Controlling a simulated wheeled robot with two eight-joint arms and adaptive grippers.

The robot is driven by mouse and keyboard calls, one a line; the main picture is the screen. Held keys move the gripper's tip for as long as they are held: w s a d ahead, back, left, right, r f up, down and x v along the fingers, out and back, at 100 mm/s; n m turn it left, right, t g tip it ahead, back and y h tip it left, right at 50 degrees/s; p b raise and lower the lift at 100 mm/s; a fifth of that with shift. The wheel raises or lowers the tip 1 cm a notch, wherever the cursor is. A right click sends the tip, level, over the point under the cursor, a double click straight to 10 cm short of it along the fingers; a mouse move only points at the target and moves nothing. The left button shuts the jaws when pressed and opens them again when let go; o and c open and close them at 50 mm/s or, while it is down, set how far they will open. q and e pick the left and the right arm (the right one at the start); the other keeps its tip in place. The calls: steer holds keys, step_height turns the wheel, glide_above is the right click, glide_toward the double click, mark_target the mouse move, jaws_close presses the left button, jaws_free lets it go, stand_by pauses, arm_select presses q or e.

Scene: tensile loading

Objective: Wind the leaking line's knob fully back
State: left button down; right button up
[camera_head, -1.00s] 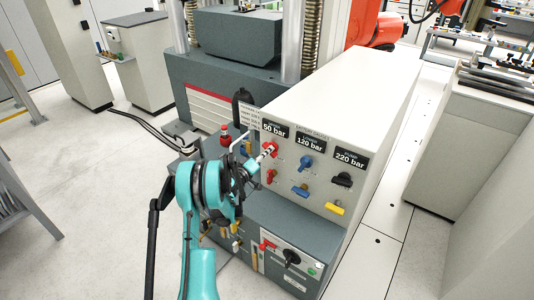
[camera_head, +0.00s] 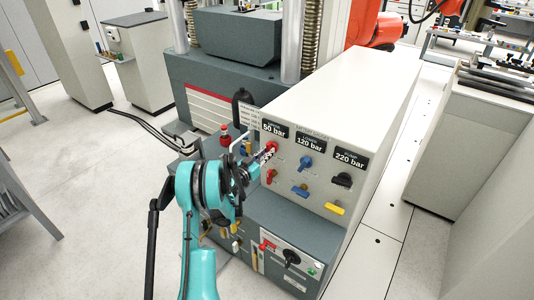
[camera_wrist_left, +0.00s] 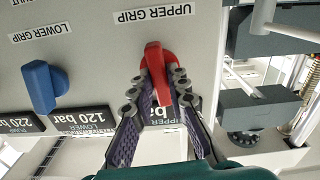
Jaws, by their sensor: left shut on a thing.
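The red upper grip knob (camera_head: 272,146) is on the panel of the pale cabinet, below the 50 bar display (camera_head: 273,130). My left gripper (camera_head: 265,154) is at this knob. In the left wrist view, its two fingers (camera_wrist_left: 158,88) lie on either side of the red knob (camera_wrist_left: 154,58) and are shut on it, with the knob's top still showing. The blue lower grip knob (camera_head: 306,162) is under the 120 bar display (camera_head: 310,143), and a black knob (camera_head: 342,179) is under the 220 bar display (camera_head: 350,160). My right gripper is out of view.
A red lever (camera_head: 271,176), a blue lever (camera_head: 300,190) and a yellow lever (camera_head: 334,208) sit below the knobs. A dark console (camera_head: 290,258) juts out beneath. The grey testing machine (camera_head: 215,90) stands behind.

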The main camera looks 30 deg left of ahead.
arm_select(q)
steer(key=shift+m, duration=0.5)
steer(key=shift+f, duration=0.1)
steer(key=c, duration=1.5)
jaws_free()
steer(key=s, duration=0.8)
steer(key=s+a, duration=0.1)
steer(key=s, duration=0.3)
